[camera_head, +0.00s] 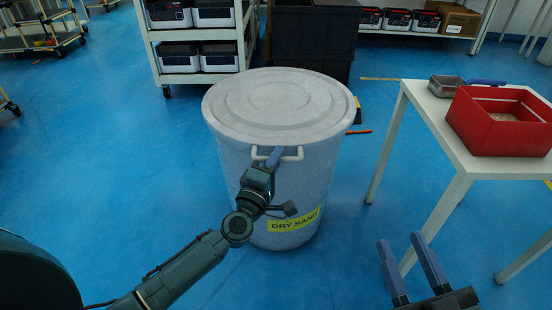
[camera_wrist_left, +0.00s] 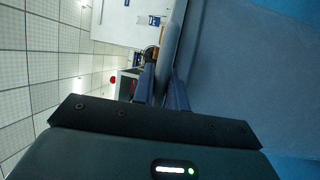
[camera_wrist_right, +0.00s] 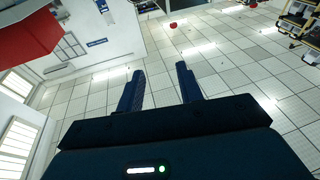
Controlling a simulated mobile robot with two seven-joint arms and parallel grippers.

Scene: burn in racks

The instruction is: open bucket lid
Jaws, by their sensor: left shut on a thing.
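A large grey-white bucket (camera_head: 231,170) stands upright on the floor, with a yellow "DRY SAND" label (camera_head: 294,220) on its front. Its round lid (camera_head: 280,97) lies flat on top, closed all round as far as I see. A white handle (camera_head: 293,157) sticks out at the front just under the lid's rim. My left gripper (camera_head: 273,156) is shut on this handle. In the left wrist view its fingers (camera_wrist_left: 161,87) lie close together beside a blue-grey surface. My right gripper (camera_head: 405,248) is open and empty at the lower right, its fingers apart in the right wrist view (camera_wrist_right: 159,80).
A white table (camera_head: 438,112) at the right bears a red bin (camera_head: 497,138) and a small grey tray (camera_head: 444,87). A white shelf rack (camera_head: 155,65) and dark crates (camera_head: 312,40) stand behind the bucket. Blue floor (camera_head: 110,150) is free at the left.

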